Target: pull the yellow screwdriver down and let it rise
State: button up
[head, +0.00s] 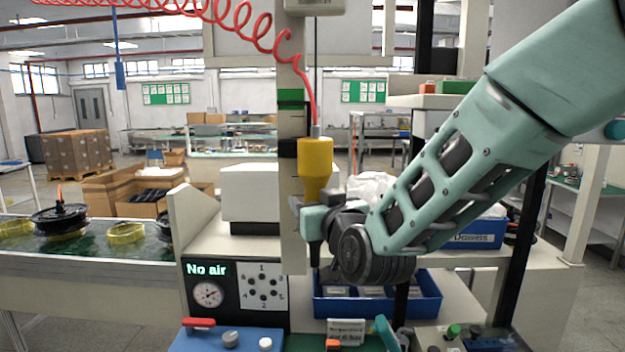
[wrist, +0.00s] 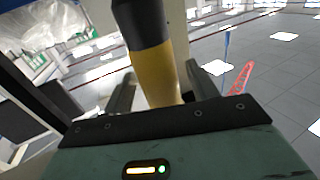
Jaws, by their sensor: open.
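The yellow screwdriver (head: 315,163) hangs upright from a cable, with the red coiled air hose (head: 240,20) running to its top. My gripper (head: 312,208) is at the lower part of its yellow body in the head view. In the wrist view the screwdriver (wrist: 155,72) stands between the two fingers of my gripper (wrist: 160,85), its dark end toward the top of the picture. The fingers are open, one on each side of it. I cannot tell whether either finger touches it.
A panel reading "No air" (head: 206,269) with a gauge stands below left. A blue bin (head: 430,300) lies under my arm, and a beige post (head: 292,190) rises close behind the screwdriver. A conveyor (head: 90,258) with parts runs at the left.

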jog(key=c, duration=0.9)
notch_tip(320, 180, down, 20)
jog(key=b, duration=1.9)
jog(key=o, duration=0.9)
jog(key=shift+w+r, duration=0.1)
jog(key=shift+r, duration=0.35)
jog(key=shift+o, duration=0.4)
jog(key=shift+s, duration=0.2)
jog(key=s+r, duration=0.1)
jog(key=s, duration=0.9)
jog(key=shift+s+a, duration=0.2)
jog(key=shift+s, duration=0.2)
